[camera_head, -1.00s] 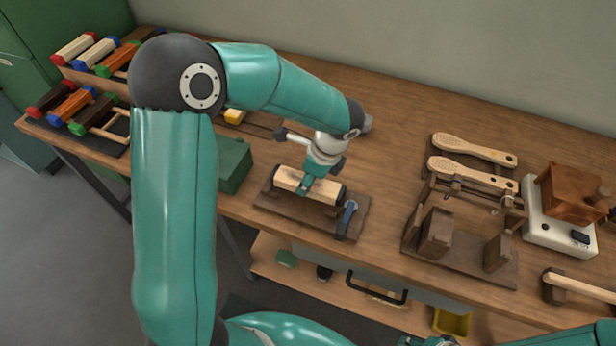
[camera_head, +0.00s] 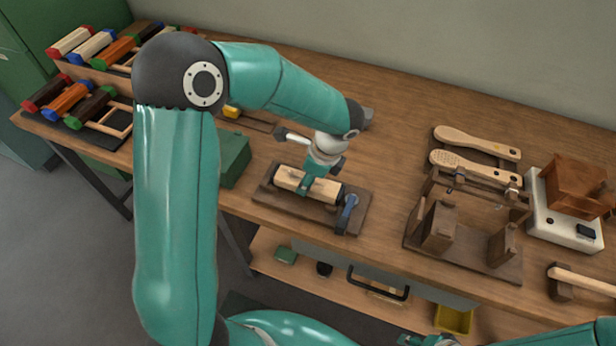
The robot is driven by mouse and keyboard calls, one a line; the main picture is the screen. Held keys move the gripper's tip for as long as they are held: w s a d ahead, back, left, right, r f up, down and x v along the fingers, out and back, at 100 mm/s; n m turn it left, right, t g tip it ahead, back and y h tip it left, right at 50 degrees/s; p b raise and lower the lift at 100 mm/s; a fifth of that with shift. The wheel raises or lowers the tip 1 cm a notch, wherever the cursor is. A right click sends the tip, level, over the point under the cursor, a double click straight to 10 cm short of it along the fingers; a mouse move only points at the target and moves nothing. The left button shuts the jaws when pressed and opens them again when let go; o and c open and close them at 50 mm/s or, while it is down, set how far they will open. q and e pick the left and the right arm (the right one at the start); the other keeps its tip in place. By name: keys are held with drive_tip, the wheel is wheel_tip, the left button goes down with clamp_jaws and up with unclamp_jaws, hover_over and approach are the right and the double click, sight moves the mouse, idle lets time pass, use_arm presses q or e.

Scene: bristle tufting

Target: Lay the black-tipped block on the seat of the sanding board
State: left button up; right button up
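The black-tipped block (camera_head: 290,180) is pale wood with dark ends. It lies lengthwise over the sanding board (camera_head: 275,205), a brown wooden base with a blue-handled clamp (camera_head: 347,212) at its right end. My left gripper (camera_head: 306,188) comes down from above with its fingers around the middle of the block and looks shut on it. The block is at the board's seat; I cannot tell whether it fully touches, as its underside is hidden. Only a small part of my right gripper (camera_head: 428,340) shows at the bottom edge, and its fingers are not clear.
A green box (camera_head: 235,160) stands left of the board. A wooden fixture with uprights (camera_head: 465,255), two paddle brushes (camera_head: 475,144) and a white-based device (camera_head: 560,225) stand to the right. Racks of colour-tipped blocks (camera_head: 75,100) are at the far left. Bench between board and fixture is clear.

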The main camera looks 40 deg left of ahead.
use_arm(q)
drive_tip(key=shift+f+b, duration=0.3)
drive_tip(key=shift+f, duration=0.05)
idle(0.5)
drive_tip(key=o, duration=1.7)
drive_tip(key=shift+o, duration=0.2)
drive_tip(key=shift+p+v, duration=3.2)
drive_tip(key=shift+v, duration=0.8)
drive_tip(key=shift+s+f, duration=0.1)
